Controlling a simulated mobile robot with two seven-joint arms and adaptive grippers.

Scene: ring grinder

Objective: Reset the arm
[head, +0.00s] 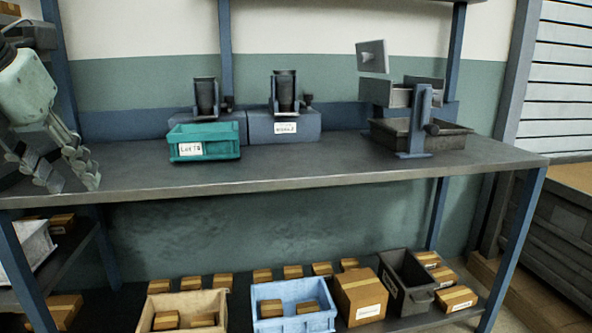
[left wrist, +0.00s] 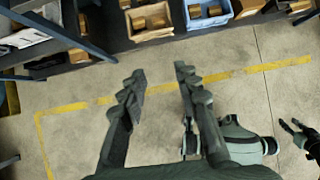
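My left gripper (head: 74,183) is at the left of the head view, pointing down by the table's left end. Its two dark jointed fingers are spread apart with nothing between them. In the left wrist view the same gripper (left wrist: 160,73) is open and empty over the bare floor. My right gripper (left wrist: 295,129) shows small at the right edge of the left wrist view; its fingers look parted and empty. It is not in the head view.
The grey table (head: 300,170) holds a teal bin (head: 205,143), two grinders (head: 207,98) (head: 284,95) and a bracketed device (head: 415,110). Below, a shelf holds a blue bin (head: 293,304), a dark bin (head: 405,280) and several boxes. The table's front middle is clear.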

